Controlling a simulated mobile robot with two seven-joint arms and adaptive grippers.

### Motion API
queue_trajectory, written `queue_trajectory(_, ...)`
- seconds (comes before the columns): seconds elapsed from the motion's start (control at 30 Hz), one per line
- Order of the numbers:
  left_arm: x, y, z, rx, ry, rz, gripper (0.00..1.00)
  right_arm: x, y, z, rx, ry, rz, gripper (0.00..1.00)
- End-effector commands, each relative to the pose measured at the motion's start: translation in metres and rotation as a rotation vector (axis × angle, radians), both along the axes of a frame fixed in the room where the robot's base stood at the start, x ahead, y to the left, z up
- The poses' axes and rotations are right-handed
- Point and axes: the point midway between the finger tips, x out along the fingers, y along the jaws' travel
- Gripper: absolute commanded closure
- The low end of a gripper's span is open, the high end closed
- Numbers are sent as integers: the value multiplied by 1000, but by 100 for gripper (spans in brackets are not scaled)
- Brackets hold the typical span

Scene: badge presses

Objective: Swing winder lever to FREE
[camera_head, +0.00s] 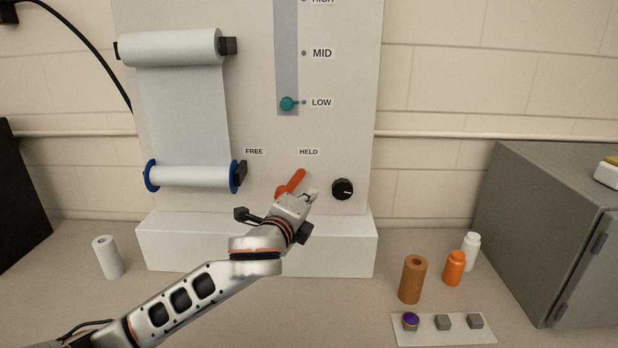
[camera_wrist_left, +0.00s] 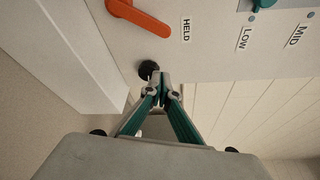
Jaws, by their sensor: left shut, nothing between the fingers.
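The orange-red winder lever (camera_head: 295,180) is on the upright panel, tilted up and to the right toward the HELD label (camera_head: 309,152). The FREE label (camera_head: 254,152) is up and to the left of its pivot. My left gripper (camera_head: 313,194) is shut and empty, just right of the lever in the head view and covering part of its lower end. In the left wrist view the lever (camera_wrist_left: 139,19) is at the top, apart from the shut fingertips (camera_wrist_left: 160,80). My right gripper is in neither view.
A black knob (camera_head: 342,189) is close to the right of my gripper. A teal slider knob (camera_head: 287,104) sits at LOW. The paper roll's lower spool (camera_head: 193,177) is to the left. A brown cylinder (camera_head: 412,280) and bottles stand on the counter at right.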

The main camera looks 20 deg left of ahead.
Motion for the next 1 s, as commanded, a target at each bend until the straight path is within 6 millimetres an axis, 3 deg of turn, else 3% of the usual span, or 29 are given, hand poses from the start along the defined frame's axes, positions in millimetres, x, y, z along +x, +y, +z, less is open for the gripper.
queue_trajectory(0.27, 19, 0, -2, -1, 0, 2, 100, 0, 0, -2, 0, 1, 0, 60)
queue_trajectory(0.77, 103, -3, -12, -1, 0, 2, 100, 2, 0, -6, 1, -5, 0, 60)
queue_trajectory(1.0, 92, 25, 0, -1, 0, 1, 100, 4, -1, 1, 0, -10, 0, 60)
